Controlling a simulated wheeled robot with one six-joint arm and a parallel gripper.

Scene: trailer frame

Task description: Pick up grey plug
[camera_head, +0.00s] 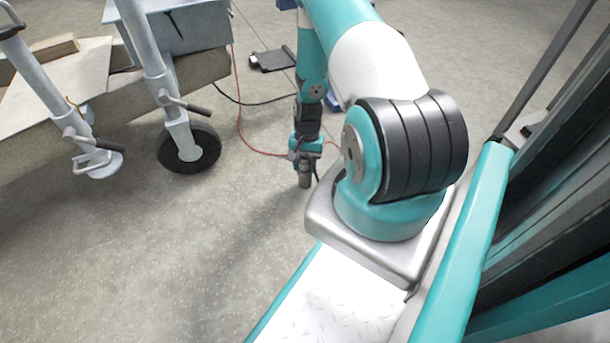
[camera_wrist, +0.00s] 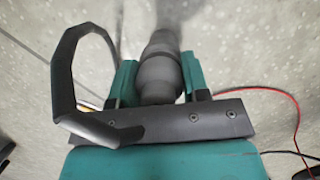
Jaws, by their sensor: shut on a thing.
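The grey plug (camera_wrist: 160,75) is a dark grey stepped cylinder between the two teal fingers of my gripper (camera_wrist: 158,82) in the wrist view. The fingers are shut on it from both sides. In the head view my gripper (camera_head: 304,160) hangs at the end of my arm above the floor, and the plug (camera_head: 304,180) sticks out below it, pointing down. I cannot tell how far its lower end is from the floor. A thick black curved loop (camera_wrist: 68,70) shows left of the plug in the wrist view.
A trailer frame with a jockey wheel (camera_head: 188,148) and a metal support leg (camera_head: 80,130) stands at left. A red cable (camera_head: 240,110) and a black cable run across the floor near my gripper. A dark flat object (camera_head: 272,60) lies behind. The floor in front is clear.

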